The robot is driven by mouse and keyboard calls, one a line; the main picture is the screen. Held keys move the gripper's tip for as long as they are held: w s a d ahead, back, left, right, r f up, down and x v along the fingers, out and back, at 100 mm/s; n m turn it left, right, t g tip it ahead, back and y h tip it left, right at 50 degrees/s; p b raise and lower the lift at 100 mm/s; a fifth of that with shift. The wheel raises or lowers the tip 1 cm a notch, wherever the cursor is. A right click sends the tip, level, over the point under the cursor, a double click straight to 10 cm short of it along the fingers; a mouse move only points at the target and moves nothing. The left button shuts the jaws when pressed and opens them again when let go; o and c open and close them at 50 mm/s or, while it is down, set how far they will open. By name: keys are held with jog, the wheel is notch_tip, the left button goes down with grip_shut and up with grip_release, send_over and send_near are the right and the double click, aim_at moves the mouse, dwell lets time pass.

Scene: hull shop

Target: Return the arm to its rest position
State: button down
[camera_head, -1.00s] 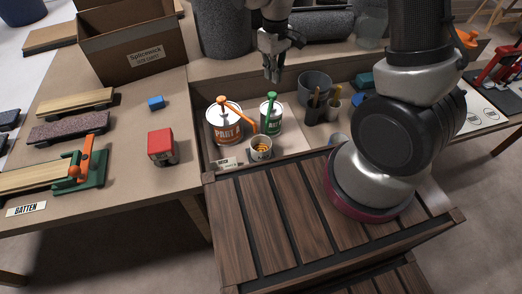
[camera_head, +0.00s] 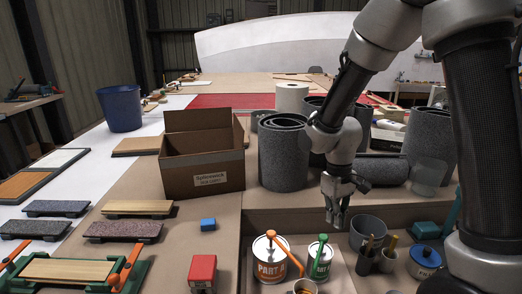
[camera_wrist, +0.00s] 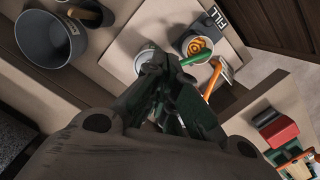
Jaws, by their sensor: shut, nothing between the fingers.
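My gripper (camera_head: 336,222) hangs fingers down above the shelf of cans, shut and empty. It also shows in the wrist view (camera_wrist: 158,62). In the head view, the PART A can (camera_head: 270,262) with an orange pump and the smaller can (camera_head: 320,260) with a green pump stand to the lower left of the gripper. A cup (camera_head: 305,287) sits in front of them, cut off by the frame edge. In the wrist view the cup (camera_wrist: 196,42) shows orange contents, and the gripper partly hides the green-pump can.
A grey bucket (camera_head: 368,232) stands right of the gripper, with brush holders in front. Grey rolls (camera_head: 284,158) and an open cardboard box (camera_head: 203,165) stand behind and left. A red block (camera_head: 202,271) and a blue block (camera_head: 208,224) lie on the left bench.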

jog(key=s+d+r+m+t, duration=0.2)
jog(key=s+d+r, duration=0.4)
jog(key=r, duration=0.5)
jog(key=s+d+r+m+t, duration=0.3)
jog(key=s+d+r, duration=0.4)
jog(key=s+r, duration=0.2)
jog(key=shift+s+d+r+t+y, duration=0.3)
jog(key=shift+s+r, duration=0.05)
jog(key=shift+r, duration=0.65)
